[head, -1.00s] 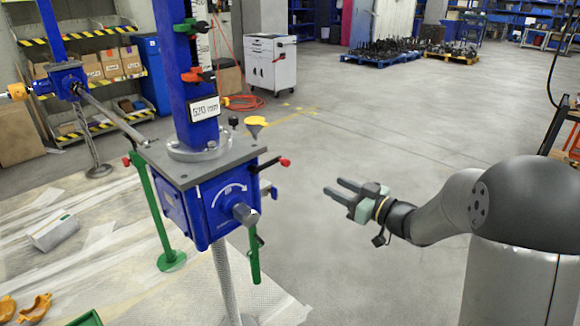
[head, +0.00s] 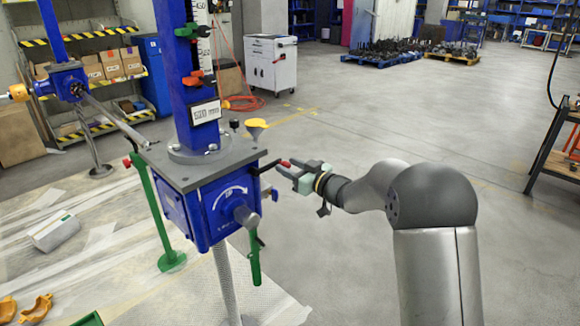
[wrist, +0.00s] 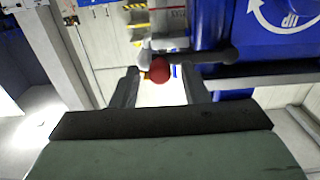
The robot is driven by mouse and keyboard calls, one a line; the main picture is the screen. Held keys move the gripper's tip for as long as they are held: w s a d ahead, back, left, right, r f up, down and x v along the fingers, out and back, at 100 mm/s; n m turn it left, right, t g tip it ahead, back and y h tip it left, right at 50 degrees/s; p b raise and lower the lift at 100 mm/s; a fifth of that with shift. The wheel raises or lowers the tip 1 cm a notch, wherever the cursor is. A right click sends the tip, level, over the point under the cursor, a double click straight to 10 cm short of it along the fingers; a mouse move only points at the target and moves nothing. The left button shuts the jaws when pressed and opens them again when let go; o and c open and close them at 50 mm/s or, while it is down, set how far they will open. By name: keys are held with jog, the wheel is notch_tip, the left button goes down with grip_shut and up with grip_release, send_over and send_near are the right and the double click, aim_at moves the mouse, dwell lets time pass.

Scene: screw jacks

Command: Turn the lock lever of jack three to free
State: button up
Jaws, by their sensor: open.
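The jack's blue gearbox housing (head: 222,205) stands under a grey top plate, with a white curved arrow on its front. A dark lever (head: 268,166) with a red knob sticks out from the housing's right side, near the plate. My gripper (head: 288,169) is open, level with the lever and just right of its knob. In the wrist view the red knob (wrist: 160,70) lies between the fingertips (wrist: 161,78), with a gap on each side. The lever's dark arm (wrist: 205,56) runs right towards the blue housing. I cannot tell whether a finger touches the knob.
A grey shaft end (head: 245,215) juts from the housing front below the lever. A yellow funnel-shaped cap (head: 256,124) stands by the plate's right corner. A green handle (head: 255,258) hangs below. The floor to the right is clear up to a shelf cart (head: 555,160).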

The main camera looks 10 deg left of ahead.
jog(key=shift+w+a, duration=0.15)
jog(key=shift+a, duration=0.05)
grip_shut()
jog(key=shift+f, duration=0.1)
jog(key=s+a+f+m+p, duration=0.2)
jog(key=s+f+m+p, duration=0.1)
jog(key=m, duration=0.6)
jog(key=s+a+f+m+p, duration=0.2)
jog(key=s+f+m, duration=0.2)
jog(key=m, duration=0.5)
jog(key=shift+a+f+p, duration=0.25)
jog(key=shift+f+p, duration=0.15)
jog(key=shift+f, duration=0.4)
